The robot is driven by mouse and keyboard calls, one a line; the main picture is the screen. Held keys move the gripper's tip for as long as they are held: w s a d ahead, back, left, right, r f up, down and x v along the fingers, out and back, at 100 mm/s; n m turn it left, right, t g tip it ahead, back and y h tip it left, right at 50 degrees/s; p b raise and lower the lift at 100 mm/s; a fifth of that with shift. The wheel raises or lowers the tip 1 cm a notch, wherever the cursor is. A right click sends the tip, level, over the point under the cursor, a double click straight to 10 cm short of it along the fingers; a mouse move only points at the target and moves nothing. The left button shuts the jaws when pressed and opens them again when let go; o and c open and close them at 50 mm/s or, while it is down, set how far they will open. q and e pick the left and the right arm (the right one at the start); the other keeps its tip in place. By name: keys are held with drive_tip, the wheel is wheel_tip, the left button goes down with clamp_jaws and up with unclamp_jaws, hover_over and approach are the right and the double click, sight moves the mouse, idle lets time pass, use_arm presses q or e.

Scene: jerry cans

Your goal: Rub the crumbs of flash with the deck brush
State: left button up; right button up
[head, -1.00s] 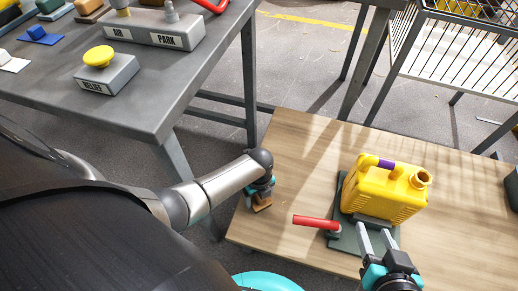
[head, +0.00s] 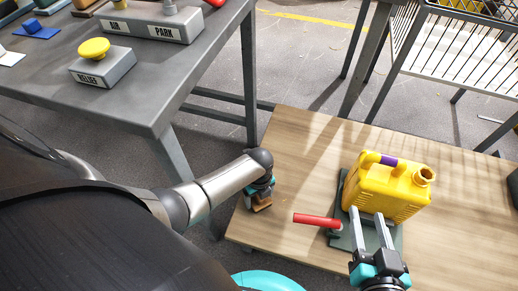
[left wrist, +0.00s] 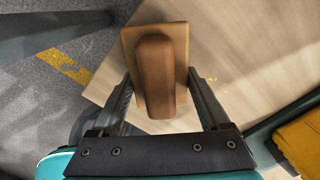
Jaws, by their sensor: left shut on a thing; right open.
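The deck brush is a brown wooden block with a rounded grip; the left wrist view shows it (left wrist: 157,72) between my left fingers, and its lower part shows in the head view (head: 262,206). My left gripper (head: 260,192) is shut on the brush over the wooden table's left end. The bristles are hidden. A few tiny yellow specks, possibly the flash crumbs, lie on the wood (left wrist: 213,80) right of the brush. My right gripper (head: 368,213) is open in front of the yellow jerry can (head: 388,188), its fingers close to the can's lower front; contact is unclear.
The can stands upright on a dark green fixture (head: 346,240) with a red handle (head: 315,220). A grey bench (head: 150,90) with a yellow button box (head: 100,62) stands left. A wire basket (head: 465,50) is behind.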

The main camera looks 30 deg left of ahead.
sight(271, 201)
use_arm(q)
drive_tip(key=shift+f+b, duration=0.8)
drive_tip(key=shift+f, duration=0.25)
drive_tip(key=shift+w+d+r, duration=0.1)
drive_tip(key=shift+w+d, duration=0.15)
drive_tip(key=shift+d, duration=0.75)
drive_tip(key=shift+w+d+r, duration=0.1)
drive_tip(key=shift+w+d, duration=0.1)
drive_tip(key=shift+d, duration=0.75)
drive_tip(key=shift+w+d+f, duration=0.1)
drive_tip(key=shift+w+d, duration=0.15)
drive_tip(key=shift+d, duration=0.7)
drive_tip(key=shift+w+d, duration=0.25)
drive_tip(key=shift+d, duration=0.75)
drive_tip(key=shift+w+d, duration=0.2)
drive_tip(key=shift+d, duration=0.8)
drive_tip(key=shift+w+d, duration=0.25)
drive_tip(key=shift+d, duration=0.75)
drive_tip(key=shift+f, duration=0.1)
